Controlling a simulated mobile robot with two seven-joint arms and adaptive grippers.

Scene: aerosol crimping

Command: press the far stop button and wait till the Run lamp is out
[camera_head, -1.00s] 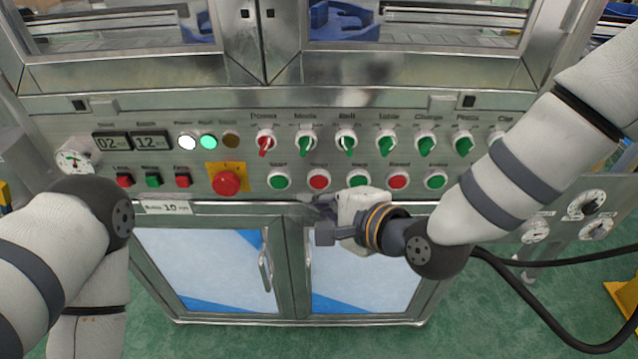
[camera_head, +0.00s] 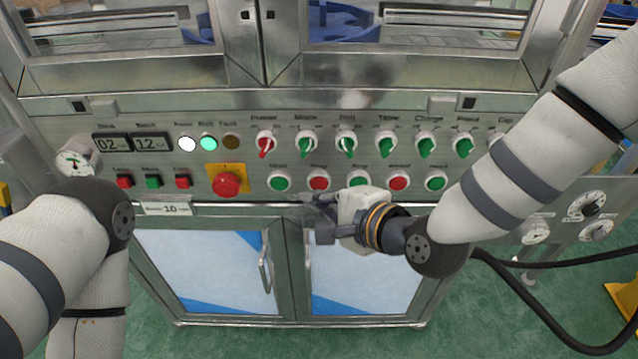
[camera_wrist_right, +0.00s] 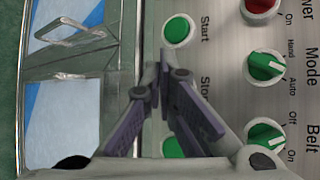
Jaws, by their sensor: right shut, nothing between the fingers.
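The red stop button (camera_head: 318,180) is in the panel's lower row, right of the green start button (camera_head: 279,180). The start button also shows in the right wrist view (camera_wrist_right: 178,30). The Run lamp (camera_head: 208,142) glows blue-green. My left gripper is out of view.
A red emergency button (camera_head: 226,184) on a yellow plate is left of start. Rotary switches (camera_head: 347,144) line the row above. A green button (camera_head: 358,178) and a red reset button (camera_head: 398,182) sit to the right. Cabinet doors with a handle (camera_head: 266,270) are below.

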